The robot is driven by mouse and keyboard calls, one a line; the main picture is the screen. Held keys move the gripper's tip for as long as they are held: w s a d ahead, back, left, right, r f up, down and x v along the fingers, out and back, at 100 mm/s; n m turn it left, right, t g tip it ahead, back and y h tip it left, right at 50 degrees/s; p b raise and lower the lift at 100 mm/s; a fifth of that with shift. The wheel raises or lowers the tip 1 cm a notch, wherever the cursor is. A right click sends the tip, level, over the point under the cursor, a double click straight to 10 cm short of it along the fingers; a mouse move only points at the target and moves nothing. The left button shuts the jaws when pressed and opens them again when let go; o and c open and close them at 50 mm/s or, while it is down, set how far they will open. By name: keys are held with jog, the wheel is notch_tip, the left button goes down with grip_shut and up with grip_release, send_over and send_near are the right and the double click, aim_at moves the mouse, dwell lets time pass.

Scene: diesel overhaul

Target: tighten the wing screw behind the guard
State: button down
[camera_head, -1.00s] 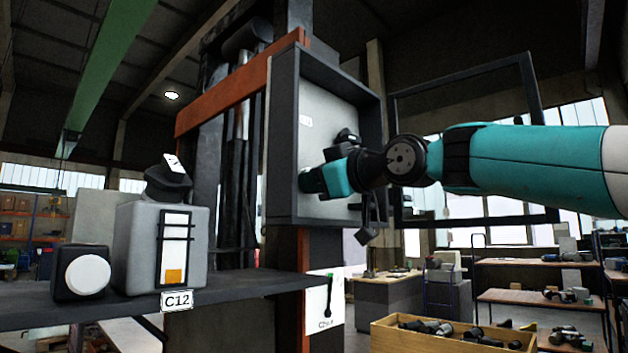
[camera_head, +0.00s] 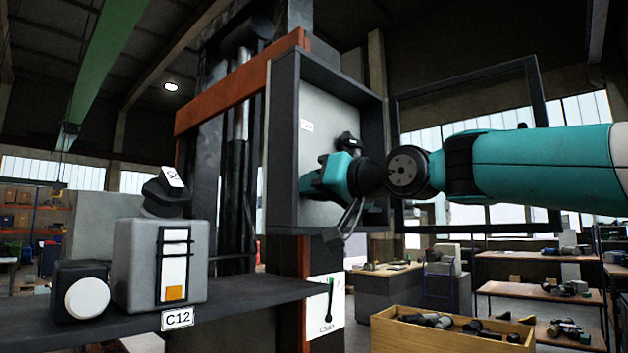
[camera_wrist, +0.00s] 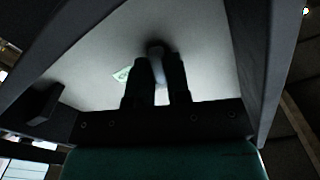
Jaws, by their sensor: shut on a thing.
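My gripper (camera_head: 312,183) reaches into an open dark-framed box (camera_head: 283,150) on the column and meets its pale back panel (camera_head: 318,105). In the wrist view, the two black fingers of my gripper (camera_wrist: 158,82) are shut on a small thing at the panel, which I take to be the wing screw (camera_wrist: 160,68). Only a pale strip and a dark round end of it show between the fingers; its wings cannot be made out. In the head view my gripper hides it. An open dark frame, apparently the guard (camera_head: 538,95), stands to the right of the box.
The box's side walls surround my gripper closely. A dark block (camera_wrist: 40,103) sticks out at the left in the wrist view. A shelf (camera_head: 240,289) marked C12 carries a grey unit (camera_head: 135,265). A wooden crate of parts (camera_head: 440,345) stands below right.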

jog(key=shift+m, duration=0.3)
jog(key=m+p, duration=0.1)
jog(key=m, duration=0.2)
jog(key=shift+r+m+p, duration=0.15)
jog(key=shift+m+p, duration=0.15)
jog(key=shift+p, duration=0.05)
jog(key=shift+m, duration=0.7)
jog(key=shift+m+p, duration=0.75)
jog(key=shift+m, duration=0.35)
jog(key=shift+m+p, duration=0.4)
jog(key=shift+m, duration=1)
